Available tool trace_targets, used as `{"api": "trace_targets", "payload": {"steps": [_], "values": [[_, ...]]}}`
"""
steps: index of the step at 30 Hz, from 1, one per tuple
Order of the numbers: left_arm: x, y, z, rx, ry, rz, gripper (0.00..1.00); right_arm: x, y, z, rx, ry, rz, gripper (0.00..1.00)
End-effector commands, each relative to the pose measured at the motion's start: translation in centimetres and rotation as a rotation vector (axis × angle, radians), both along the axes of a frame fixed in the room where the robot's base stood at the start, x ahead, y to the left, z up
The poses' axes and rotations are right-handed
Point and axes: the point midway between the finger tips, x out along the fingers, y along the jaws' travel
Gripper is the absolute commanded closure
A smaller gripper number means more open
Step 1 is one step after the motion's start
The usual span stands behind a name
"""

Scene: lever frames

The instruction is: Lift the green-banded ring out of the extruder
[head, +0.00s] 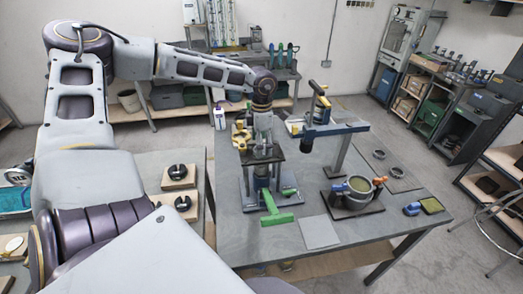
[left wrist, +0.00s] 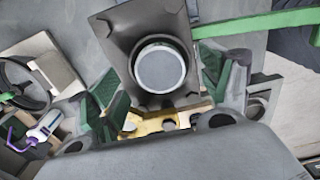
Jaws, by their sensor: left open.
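The extruder (head: 262,190) stands on the grey table, with a green lever handle (head: 277,207) at its front; a green bar (left wrist: 255,24) shows in the left wrist view. My left gripper (head: 263,142) is above the extruder's top, pointing down. In the left wrist view a round pale piece with a light rim (left wrist: 160,66) sits in a dark opening in the extruder's grey plate (left wrist: 118,24). Green-padded fingers stand apart on either side, with nothing between them gripped. I cannot make out a green band. My right gripper is not in view.
A blue-topped press (head: 335,130) stands right of the extruder. A grey flat plate (head: 320,232) lies in front. Rings (head: 379,154) lie on a mat at the back right.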

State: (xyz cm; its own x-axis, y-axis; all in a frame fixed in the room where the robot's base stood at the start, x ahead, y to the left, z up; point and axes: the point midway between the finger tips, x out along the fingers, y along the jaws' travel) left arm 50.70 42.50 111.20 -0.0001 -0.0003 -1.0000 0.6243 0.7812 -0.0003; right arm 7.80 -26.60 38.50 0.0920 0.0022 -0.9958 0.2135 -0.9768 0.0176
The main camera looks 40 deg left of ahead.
Motion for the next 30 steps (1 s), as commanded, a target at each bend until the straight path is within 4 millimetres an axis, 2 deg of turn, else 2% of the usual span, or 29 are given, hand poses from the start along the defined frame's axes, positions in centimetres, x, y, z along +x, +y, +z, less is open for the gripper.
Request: {"api": "trace_targets", "payload": {"steps": [7,23,30], "values": [[0.0,0.0,-1.3,0.0,0.0,-0.001,0.21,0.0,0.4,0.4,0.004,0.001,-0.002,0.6],[0.0,0.0,-1.5,0.0,0.0,0.0,0.21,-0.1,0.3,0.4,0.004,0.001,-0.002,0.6],[0.0,0.0,-1.5,0.0,0.0,0.0,0.51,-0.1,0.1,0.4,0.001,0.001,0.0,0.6]]}}
